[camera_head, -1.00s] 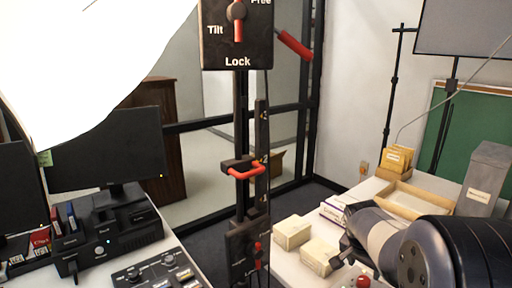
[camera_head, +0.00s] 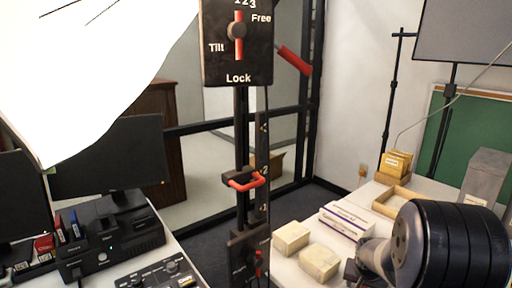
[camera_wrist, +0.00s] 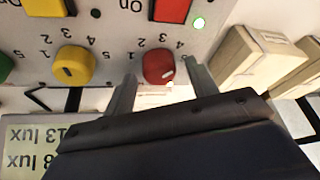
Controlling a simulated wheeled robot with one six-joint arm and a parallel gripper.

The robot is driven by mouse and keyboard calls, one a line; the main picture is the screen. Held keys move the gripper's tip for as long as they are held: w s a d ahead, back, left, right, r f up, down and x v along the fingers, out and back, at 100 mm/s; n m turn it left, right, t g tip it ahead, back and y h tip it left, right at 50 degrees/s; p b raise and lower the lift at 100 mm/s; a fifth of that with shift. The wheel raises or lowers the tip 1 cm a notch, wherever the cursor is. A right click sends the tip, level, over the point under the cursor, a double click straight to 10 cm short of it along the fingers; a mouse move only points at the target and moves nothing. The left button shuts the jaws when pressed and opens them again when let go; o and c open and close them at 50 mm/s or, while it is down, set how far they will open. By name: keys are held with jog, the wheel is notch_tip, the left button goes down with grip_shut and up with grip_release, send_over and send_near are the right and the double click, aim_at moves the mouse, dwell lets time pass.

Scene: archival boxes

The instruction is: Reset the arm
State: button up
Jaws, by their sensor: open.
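My arm reaches in at the lower right of the head view, over the right table. My gripper (camera_wrist: 160,85) shows in the wrist view with its two fingers apart and nothing clear between them but a view of a red knob (camera_wrist: 158,66) beyond. The knob sits on a grey control panel (camera_wrist: 115,45) that also carries a yellow knob (camera_wrist: 73,66) and a red switch (camera_wrist: 172,9). I cannot tell whether the fingers touch the panel. In the head view the fingers are hidden or cut off at the bottom edge.
Small cream boxes (camera_head: 291,238) and a white-and-purple box (camera_head: 346,222) lie on the right table near my arm. A wooden tray (camera_head: 386,208) and a grey box file (camera_head: 484,178) stand behind. A black post with a red handle (camera_head: 246,181) rises between the tables.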

jog(key=shift+d+n+y, duration=0.15)
jog(key=shift+n+y, duration=0.55)
jog(key=shift+n, duration=1.1)
jog(key=shift+r+t, duration=0.15)
jog(key=shift+t, duration=0.15)
jog(key=s+a+r, duration=0.2)
jog(key=s+r, duration=0.6)
jog(key=r, duration=0.3)
jog(key=shift+a+p, duration=0.25)
jog(key=shift+p, duration=0.2)
jog(key=shift+a+f, duration=0.1)
jog(key=shift+f, duration=0.05)
